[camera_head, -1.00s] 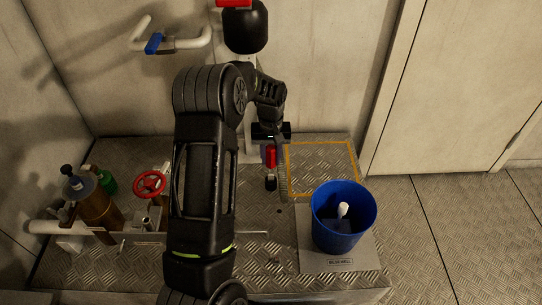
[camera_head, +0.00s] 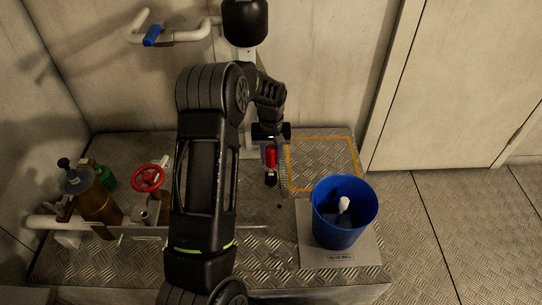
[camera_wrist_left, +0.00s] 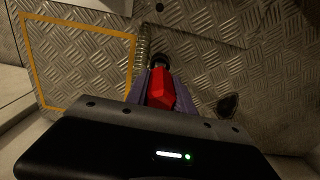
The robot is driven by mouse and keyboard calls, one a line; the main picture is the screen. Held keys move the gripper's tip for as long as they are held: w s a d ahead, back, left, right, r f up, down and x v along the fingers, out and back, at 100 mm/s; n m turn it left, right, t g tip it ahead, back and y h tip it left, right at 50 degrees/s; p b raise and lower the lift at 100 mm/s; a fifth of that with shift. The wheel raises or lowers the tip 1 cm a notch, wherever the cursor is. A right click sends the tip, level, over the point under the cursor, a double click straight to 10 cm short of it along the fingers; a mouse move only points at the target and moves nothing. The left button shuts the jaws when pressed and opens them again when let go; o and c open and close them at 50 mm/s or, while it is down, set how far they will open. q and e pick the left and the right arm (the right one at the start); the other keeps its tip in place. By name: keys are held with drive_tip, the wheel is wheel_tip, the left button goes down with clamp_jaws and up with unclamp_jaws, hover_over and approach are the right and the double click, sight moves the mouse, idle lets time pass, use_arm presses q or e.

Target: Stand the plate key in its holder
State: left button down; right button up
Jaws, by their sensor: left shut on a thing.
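My left gripper (camera_head: 271,146) is over the back of the deck, left of the yellow outlined square. It is shut on a red-bodied tool with a black end (camera_head: 271,158), which I take to be the plate key. In the left wrist view, the red body (camera_wrist_left: 161,90) sits between the purple-grey fingers, with its dark round end beyond the fingertips. Whether that end touches the deck is unclear. I cannot pick out the key's holder with certainty; my left arm covers part of the deck. My right gripper is not in view.
A blue bucket (camera_head: 344,230) with a white-ended item inside stands on a labelled grey plate (camera_head: 315,257) at right. Brown bottles (camera_head: 98,210), a red handwheel (camera_head: 149,178) and a white pipe (camera_head: 50,222) crowd the left. The yellow square (camera_head: 320,170) is empty.

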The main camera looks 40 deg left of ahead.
sight(271, 148)
use_arm(q)
drive_tip(key=shift+f, duration=0.25)
drive_tip(key=c, duration=1)
unclamp_jaws()
wheel_tip(271, 148, up, 8)
drive_tip(key=shift+f+p, duration=0.1)
drive_tip(key=shift+p, duration=1.15)
